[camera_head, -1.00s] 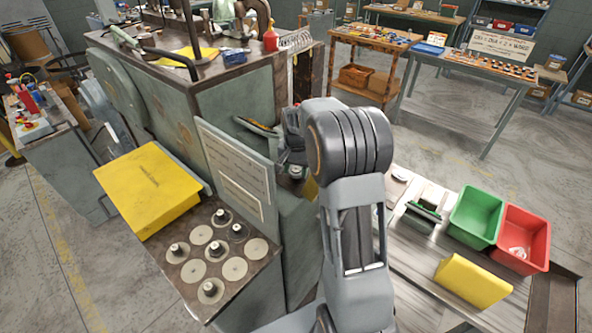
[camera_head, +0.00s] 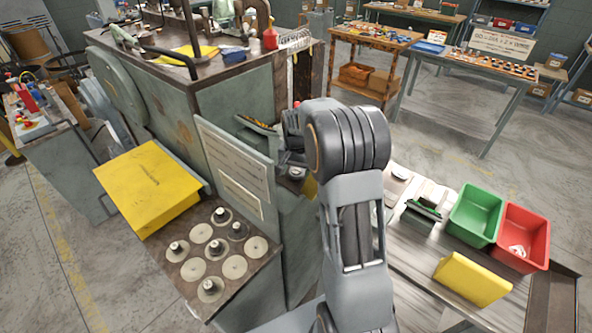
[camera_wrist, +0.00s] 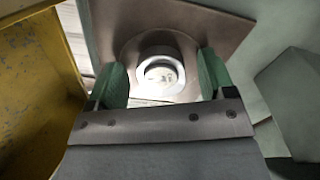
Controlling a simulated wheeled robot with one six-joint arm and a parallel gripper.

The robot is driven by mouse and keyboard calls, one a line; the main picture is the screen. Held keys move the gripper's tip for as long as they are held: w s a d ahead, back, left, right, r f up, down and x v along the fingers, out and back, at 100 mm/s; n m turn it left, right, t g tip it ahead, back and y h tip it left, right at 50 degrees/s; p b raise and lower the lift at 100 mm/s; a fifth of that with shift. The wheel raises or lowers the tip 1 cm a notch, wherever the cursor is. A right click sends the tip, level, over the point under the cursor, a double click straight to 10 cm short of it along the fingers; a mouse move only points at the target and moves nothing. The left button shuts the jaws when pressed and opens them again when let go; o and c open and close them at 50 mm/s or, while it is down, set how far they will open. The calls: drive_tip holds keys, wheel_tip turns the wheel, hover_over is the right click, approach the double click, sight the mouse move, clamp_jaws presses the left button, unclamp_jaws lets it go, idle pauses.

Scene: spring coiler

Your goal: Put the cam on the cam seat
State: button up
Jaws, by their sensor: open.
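My gripper (camera_head: 290,158) is over the recess at the right of the green machine, partly hidden by my arm. In the wrist view its two green fingers (camera_wrist: 161,74) are open, one on each side of a round metal piece (camera_wrist: 162,74) with a bright top. This piece stands in the middle of a wider round flange (camera_wrist: 130,47) on a brown plate. A pale round top (camera_head: 297,173) also shows below my gripper in the head view. I cannot tell which part is the cam and which is the cam seat, or whether the fingers touch the piece.
A yellow panel (camera_wrist: 38,80) is close at the left in the wrist view; a grey-green wall is at the right. A plate with several discs (camera_head: 232,267) stands at the front left. A green bin (camera_head: 476,215) and a red bin (camera_head: 522,240) stand on the right bench.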

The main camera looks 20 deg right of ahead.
sight(296, 171)
wheel_tip(296, 171, up, 12)
drive_tip(key=shift+r+b, duration=0.15)
drive_tip(key=shift+b, duration=0.3)
idle(0.5)
